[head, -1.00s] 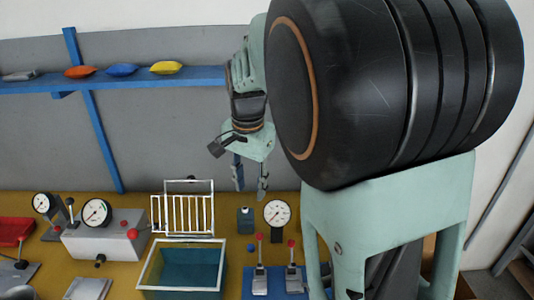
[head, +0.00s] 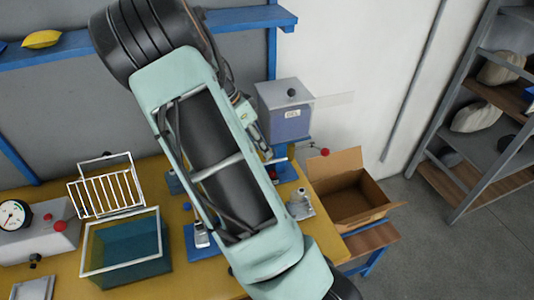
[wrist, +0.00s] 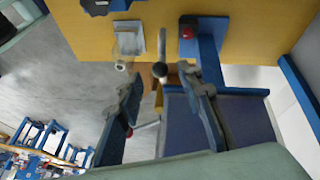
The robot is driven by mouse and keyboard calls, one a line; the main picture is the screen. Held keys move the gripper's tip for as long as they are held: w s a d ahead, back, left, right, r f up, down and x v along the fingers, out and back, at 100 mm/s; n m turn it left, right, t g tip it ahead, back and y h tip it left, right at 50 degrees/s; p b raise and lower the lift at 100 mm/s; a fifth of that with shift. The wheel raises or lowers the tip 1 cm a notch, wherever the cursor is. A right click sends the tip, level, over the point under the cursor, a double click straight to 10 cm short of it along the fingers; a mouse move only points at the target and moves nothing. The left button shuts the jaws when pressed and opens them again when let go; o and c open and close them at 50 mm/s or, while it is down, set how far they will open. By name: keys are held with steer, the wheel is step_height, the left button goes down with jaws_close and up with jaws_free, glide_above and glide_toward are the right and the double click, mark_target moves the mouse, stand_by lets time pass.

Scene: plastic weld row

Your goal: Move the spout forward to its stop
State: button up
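I cannot pick out the spout for certain. A grey box (head: 285,105) with a label and a black knob on top stands on a blue post at the back right of the bench, and my arm hides part of the area beside it. In the wrist view a grey rod with a dark ball end (wrist: 160,69) shows between the fingertips of my gripper (wrist: 160,78). The fingers are apart, and I see nothing held. I cannot tell whether they touch the rod. A pale rod with a red knob (wrist: 130,132) shows by the left finger.
An open cardboard box (head: 350,195) stands right of the bench. A teal bin (head: 125,248) and a white wire rack (head: 106,190) are at left. A shelf rack (head: 480,110) stands far right.

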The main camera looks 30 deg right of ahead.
steer(key=shift+x, duration=2.3)
jaws_close()
